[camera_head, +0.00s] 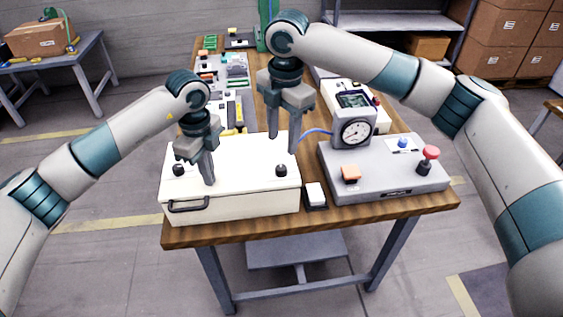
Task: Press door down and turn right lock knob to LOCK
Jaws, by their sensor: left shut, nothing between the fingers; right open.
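A cream box with a flat door (237,172) on top stands at the front left of the wooden table, with a dark handle (188,206) on its front. A black left lock knob (179,170) and a black right lock knob (281,171) stand on the door. My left gripper (210,183) is shut and empty, its tips at the door's top between the knobs, nearer the left one; contact is hard to tell. My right gripper (282,143) is open, fingers pointing down, above and behind the right knob. Knob markings are too small to read.
A grey console (390,172) with a dial gauge (356,131), orange block and red-topped knob stands on the right. A small black-and-white switch (315,195) sits between box and console. Several parts and circuit boards (228,75) cover the table's back. The front edge strip is clear.

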